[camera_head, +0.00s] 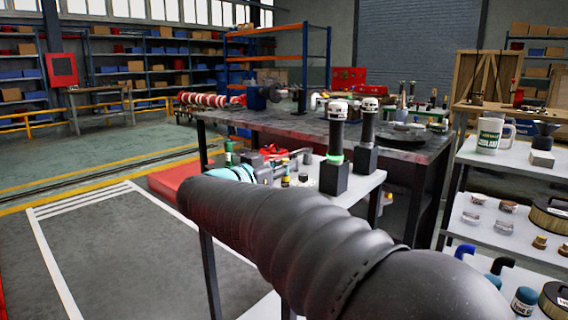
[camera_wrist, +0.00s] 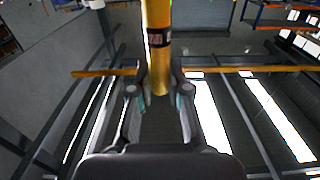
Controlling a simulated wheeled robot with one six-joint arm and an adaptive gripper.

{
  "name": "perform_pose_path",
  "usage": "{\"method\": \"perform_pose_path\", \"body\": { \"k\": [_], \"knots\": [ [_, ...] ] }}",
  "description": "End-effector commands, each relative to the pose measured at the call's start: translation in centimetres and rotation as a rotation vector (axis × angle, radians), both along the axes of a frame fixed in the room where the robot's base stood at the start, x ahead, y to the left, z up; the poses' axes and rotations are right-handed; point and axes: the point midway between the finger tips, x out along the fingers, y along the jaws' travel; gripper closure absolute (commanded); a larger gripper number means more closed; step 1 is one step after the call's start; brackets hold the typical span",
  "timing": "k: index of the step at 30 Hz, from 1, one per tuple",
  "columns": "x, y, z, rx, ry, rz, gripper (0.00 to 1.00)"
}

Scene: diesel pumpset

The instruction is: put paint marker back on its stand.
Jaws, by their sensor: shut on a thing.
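A yellow cylinder with a dark label band, which looks like the paint marker (camera_wrist: 157,18), stands lengthwise between my fingers in the wrist view. My gripper (camera_wrist: 160,82) is shut on it near its lower end in the picture. Its upper end runs out of the frame. In the head view my dark arm crosses the middle and hides the gripper and marker. Two black square holders (camera_head: 335,177) (camera_head: 365,158) on the grey table each bear an upright dark tool with a white head. I cannot tell which thing is the marker's stand.
A dark workbench (camera_head: 290,128) with several parts stands behind the grey table (camera_head: 352,192). At right, shelves hold a white mug (camera_head: 491,136), jars and round tins (camera_head: 548,216). Open floor (camera_head: 130,230) lies at left. A yellow rail (camera_wrist: 250,69) crosses the wrist view.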

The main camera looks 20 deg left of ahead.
Motion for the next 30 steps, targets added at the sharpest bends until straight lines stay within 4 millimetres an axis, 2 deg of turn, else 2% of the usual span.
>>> {"method": "perform_pose_path", "body": {
  "k": [30],
  "knots": [
    [-0.01,0.00,-0.78,-0.002,0.001,0.000,1.00]
  ]
}}
